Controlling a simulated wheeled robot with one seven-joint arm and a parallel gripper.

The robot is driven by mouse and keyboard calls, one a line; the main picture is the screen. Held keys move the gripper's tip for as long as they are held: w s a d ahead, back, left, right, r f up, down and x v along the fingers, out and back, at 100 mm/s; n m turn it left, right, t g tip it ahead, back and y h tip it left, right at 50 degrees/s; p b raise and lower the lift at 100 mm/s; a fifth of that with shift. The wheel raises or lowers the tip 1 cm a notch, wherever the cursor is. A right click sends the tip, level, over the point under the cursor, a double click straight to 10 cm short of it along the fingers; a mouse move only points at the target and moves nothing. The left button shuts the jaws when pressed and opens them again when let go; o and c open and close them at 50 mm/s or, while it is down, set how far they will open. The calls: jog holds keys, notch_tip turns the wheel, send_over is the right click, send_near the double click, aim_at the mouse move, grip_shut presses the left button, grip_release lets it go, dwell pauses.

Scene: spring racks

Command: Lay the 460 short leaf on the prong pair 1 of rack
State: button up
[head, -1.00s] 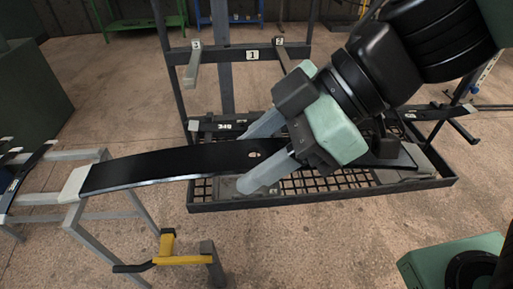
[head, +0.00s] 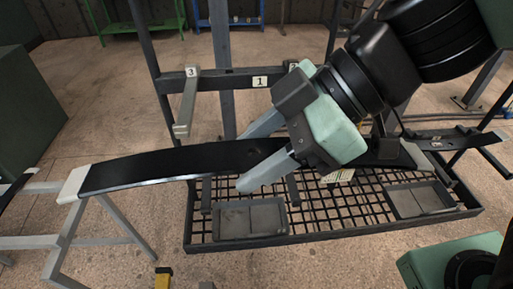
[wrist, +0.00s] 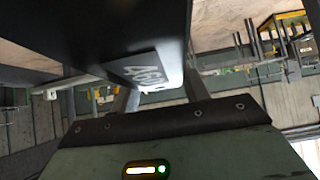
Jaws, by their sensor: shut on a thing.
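My gripper (head: 256,155) is shut on the long black 460 leaf (head: 165,165), near its middle. Its 460 label shows in the wrist view (wrist: 143,72). The leaf lies nearly level across the head view, with a pale left end (head: 75,184) and its right part behind my gripper. The rack (head: 225,82) stands behind, with a plate marked 1 (head: 260,82) on its crossbar. A grey prong (head: 187,105) juts forward under the plate marked 3. The right prong is hidden by my gripper. The leaf appears in front of and below the visible prong.
A mesh base (head: 310,208) with dark shallow trays (head: 250,218) lies below the leaf. A pale trestle (head: 95,238) is at the left, overlapped by the leaf's end; contact cannot be told. Another leaf (head: 455,136) lies at the right. A green cabinet (head: 28,110) stands far left.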

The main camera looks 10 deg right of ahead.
jog(key=shift+r, duration=0.1)
jog(key=shift+d, duration=0.15)
jog(key=shift+w, duration=0.55)
jog(key=w+f+p, duration=0.3)
jog(key=w+p, duration=0.1)
jog(key=w, duration=1)
jog(key=shift+d+f, duration=0.25)
jog(key=shift+f, duration=0.05)
dwell(0.4)
